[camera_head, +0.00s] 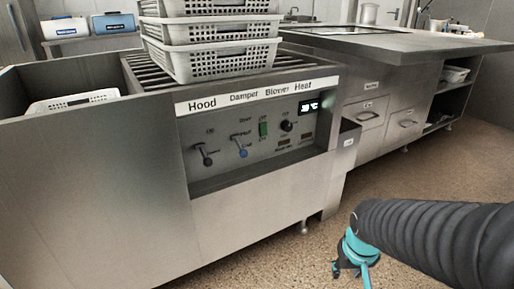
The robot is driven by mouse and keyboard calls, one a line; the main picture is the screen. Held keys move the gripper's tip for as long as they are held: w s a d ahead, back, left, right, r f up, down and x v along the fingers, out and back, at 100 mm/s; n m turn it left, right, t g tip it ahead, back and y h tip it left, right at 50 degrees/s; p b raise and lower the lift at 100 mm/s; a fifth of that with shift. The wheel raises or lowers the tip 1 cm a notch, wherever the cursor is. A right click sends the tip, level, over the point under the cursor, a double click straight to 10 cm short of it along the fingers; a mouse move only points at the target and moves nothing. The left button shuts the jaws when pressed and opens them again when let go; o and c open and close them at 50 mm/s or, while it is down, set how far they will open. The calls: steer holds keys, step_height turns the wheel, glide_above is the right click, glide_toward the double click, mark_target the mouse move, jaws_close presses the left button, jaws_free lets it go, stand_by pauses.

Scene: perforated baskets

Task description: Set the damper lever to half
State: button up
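The damper lever (242,146) is on the recessed front panel (255,150) of the steel machine, below the word "Damper". The knob hangs downward, beside the lowest of the small position labels, which are too small to read surely. My gripper (350,272) is low at the right, above the floor and well apart from the panel. Its fingers look spread, with nothing seen between them.
The hood lever (204,156) is left of the damper lever; the green blower switch (263,129) and dark heat knob (287,126) are right of it. Stacked baskets (222,60) stand above the panel. The floor (300,262) in front is clear.

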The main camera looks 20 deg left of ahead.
steer(key=w+a+f+n+t+y+b, duration=0.1)
steer(key=w+a+f+t, duration=0.1)
steer(key=w+a+f, duration=0.4)
steer(key=w+a+f+n+t+y+b, duration=0.1)
steer(key=w+a+f, duration=0.25)
steer(key=w, duration=0.35)
steer(key=n+t+y+b, duration=0.25)
steer(key=t+y, duration=0.65)
steer(key=y, duration=0.5)
glide_toward(241, 149)
steer(key=x, duration=0.3)
steer(key=p+x, duration=0.1)
steer(key=x, duration=0.6)
steer(key=shift+w+a+f+p, duration=0.2)
steer(key=shift+w+p, duration=0.1)
steer(key=shift+w, duration=0.1)
steer(key=shift+r, duration=0.1)
jaws_close()
